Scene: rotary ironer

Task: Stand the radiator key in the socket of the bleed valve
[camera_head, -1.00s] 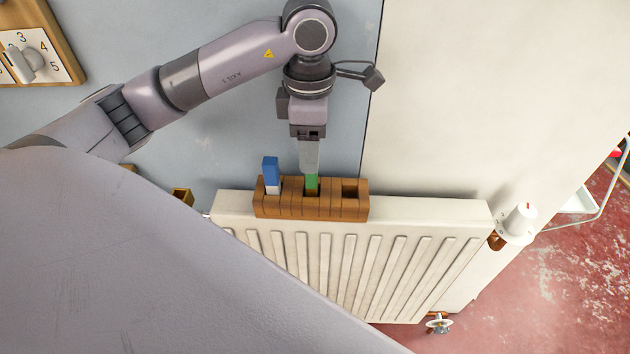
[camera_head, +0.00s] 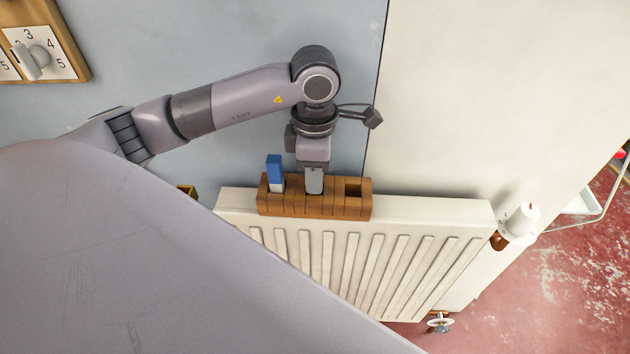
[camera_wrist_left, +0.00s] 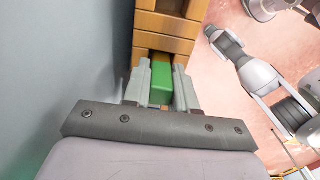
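A wooden rack (camera_head: 330,206) sits on top of the white radiator. A green-handled piece (camera_wrist_left: 161,82) stands in its middle slot; the head view hides it behind my gripper. A blue-topped piece (camera_head: 274,170) with a pale lower part stands upright in the left slot. The right slot looks empty. My left gripper (camera_head: 314,184) points down at the middle slot. In the wrist view its fingers (camera_wrist_left: 161,92) are spread on either side of the green piece, with narrow gaps. I cannot tell which piece is the radiator key. I cannot make out the bleed valve's socket.
The white radiator (camera_head: 400,250) stands against the wall, with a white thermostat knob (camera_head: 521,219) at its right end. A small brass-coloured part (camera_head: 188,190) shows beyond its left end. A wheel valve (camera_head: 439,323) is low on the right. A dial board (camera_head: 38,55) hangs upper left.

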